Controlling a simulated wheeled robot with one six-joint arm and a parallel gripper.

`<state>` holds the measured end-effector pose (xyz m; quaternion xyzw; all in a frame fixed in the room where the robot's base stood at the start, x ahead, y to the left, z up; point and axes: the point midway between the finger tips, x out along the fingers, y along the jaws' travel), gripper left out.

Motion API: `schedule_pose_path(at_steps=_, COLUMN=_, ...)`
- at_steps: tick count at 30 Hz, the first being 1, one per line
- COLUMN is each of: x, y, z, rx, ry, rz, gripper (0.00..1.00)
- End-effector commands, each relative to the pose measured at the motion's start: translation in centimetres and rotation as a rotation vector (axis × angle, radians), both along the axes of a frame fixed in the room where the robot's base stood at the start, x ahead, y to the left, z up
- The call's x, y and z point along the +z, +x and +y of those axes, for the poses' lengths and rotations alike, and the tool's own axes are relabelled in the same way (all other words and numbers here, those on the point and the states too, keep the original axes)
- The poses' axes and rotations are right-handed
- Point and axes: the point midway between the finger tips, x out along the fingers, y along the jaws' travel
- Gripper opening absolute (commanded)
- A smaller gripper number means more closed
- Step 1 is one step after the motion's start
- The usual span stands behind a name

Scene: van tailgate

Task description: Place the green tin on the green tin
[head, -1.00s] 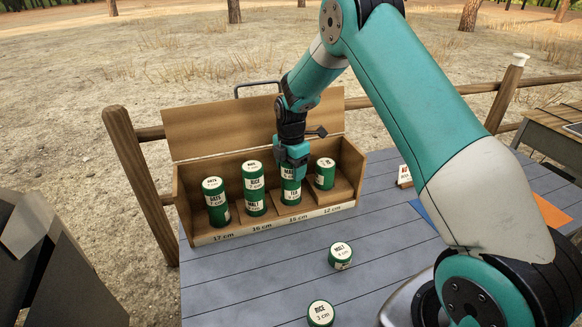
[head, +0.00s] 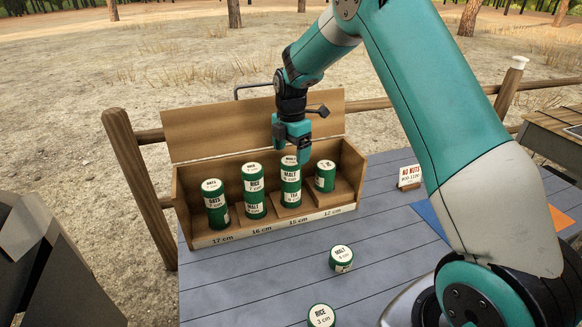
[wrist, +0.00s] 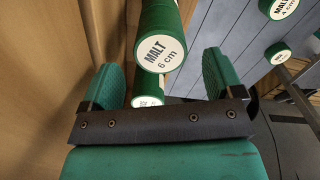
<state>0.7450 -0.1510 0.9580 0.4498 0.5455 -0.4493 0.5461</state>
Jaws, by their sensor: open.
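Green tins stand in stacks in a wooden box. In the third bay, marked 15 cm, a green malt tin (head: 289,173) stands on a green tea tin (head: 291,194), upright and apparently in line. My gripper (head: 293,153) is open and empty just above this stack. In the wrist view the malt tin (wrist: 160,48), labelled 6 cm, shows between and beyond the open fingers. Two loose green tins stand on the table in front: a malt tin (head: 341,259) marked 4 cm and a rice tin (head: 320,316) marked 3 cm.
The wooden box (head: 205,240) has bays marked 17, 16, 15 and 12 cm. An oats stack (head: 216,206), a rice-topped stack (head: 254,193) and a short tin (head: 325,177) flank the third bay. A "no nuts" sign (head: 409,176) stands right. The grey table's (head: 250,280) front left is clear.

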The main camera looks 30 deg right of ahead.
Motion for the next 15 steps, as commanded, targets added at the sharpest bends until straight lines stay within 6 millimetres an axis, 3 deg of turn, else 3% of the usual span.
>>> schedule_pose_path(at_steps=6, x=4.0, y=0.0, z=0.0, rx=0.000, ry=0.000, rz=-0.003, gripper=0.86)
schedule_pose_path(at_steps=11, x=5.5, y=-0.3, z=0.4, rx=-0.011, ry=0.003, rz=-0.004, gripper=0.86)
schedule_pose_path(at_steps=15, x=8.2, y=-2.9, z=3.7, rx=-0.123, ry=0.034, rz=-0.021, gripper=0.86)
